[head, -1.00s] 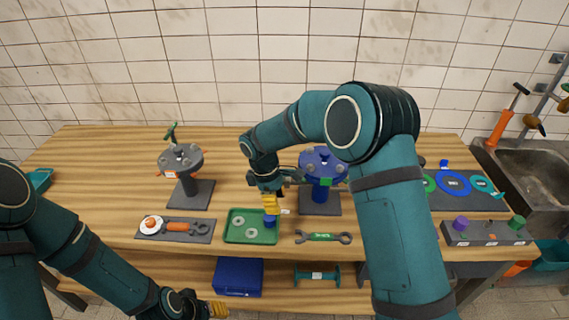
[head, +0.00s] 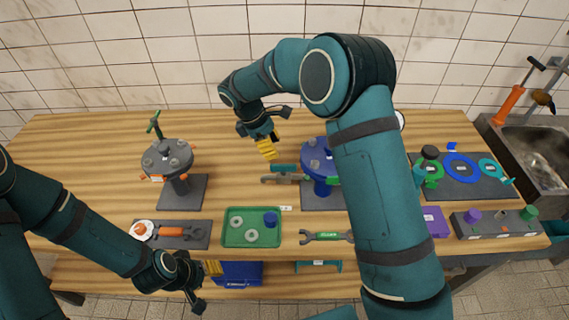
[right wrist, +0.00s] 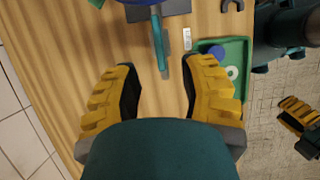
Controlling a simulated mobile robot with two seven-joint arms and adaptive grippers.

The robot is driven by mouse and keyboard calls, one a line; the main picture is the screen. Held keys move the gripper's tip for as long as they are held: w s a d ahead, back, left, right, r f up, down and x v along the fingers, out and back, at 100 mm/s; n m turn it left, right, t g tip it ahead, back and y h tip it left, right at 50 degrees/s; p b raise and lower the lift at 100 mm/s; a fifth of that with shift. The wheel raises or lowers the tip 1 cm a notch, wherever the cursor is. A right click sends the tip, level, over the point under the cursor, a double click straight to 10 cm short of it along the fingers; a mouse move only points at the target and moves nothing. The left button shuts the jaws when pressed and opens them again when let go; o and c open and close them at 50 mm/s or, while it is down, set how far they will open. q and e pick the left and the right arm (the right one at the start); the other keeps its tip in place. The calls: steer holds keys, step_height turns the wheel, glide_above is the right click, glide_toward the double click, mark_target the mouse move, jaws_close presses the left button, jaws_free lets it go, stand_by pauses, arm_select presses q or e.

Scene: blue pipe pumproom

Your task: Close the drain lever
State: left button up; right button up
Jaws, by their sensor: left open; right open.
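The drain lever looks to be the teal bar (head: 285,168) sticking out to the left of the blue flanged unit (head: 320,187), along a grey-brown pipe stub (head: 282,179). In the right wrist view the teal lever (right wrist: 159,42) points lengthwise toward the gap between my fingers. My right gripper (head: 267,150) is open, above and just behind the lever's free end. Its yellow fingers (right wrist: 163,85) stand apart on either side, with nothing held. My left gripper (head: 208,280) is open and empty, low at the bench's front edge.
A green tray (head: 237,240) with washers and a blue cap lies in front of the blue unit, beside a wrench (head: 325,237). A grey flanged unit (head: 167,160) stands left. My right arm hides part of the bench right of the blue unit. The back left bench is clear.

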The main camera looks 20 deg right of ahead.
mark_target(284, 165)
steer(key=x, duration=0.9)
steer(key=shift+w+f, duration=0.1)
steer(key=shift+f, duration=0.1)
jaws_close()
